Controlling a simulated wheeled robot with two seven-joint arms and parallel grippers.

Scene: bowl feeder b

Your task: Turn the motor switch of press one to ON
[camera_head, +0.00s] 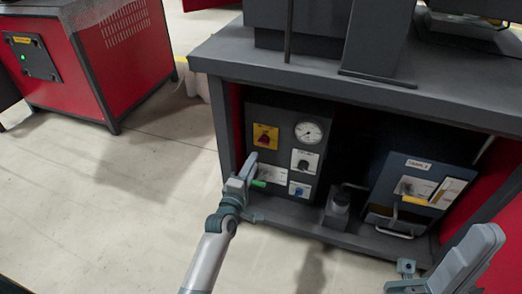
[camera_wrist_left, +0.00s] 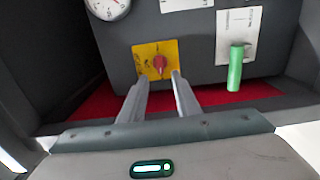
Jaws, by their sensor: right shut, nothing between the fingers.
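The motor switch is a red knob (camera_head: 266,137) on a yellow plate at the upper left of the dark control panel (camera_head: 285,112). In the left wrist view the red knob (camera_wrist_left: 159,64) stands in line with the gap between my left fingertips. My left gripper (camera_head: 250,162) is at the panel's left side, its fingers apart on either side of the knob's line; whether they touch it I cannot tell. The plate's lettering is too small to read. My right gripper (camera_head: 482,246) is shut and empty at the lower right, away from the panel.
A green handle (camera_head: 258,184) sticks out below the switch, close to my left gripper. A gauge (camera_head: 308,132), a black knob (camera_head: 304,163) and a blue knob (camera_head: 299,190) share the panel. A second box with a yellow handle (camera_head: 414,201) stands right.

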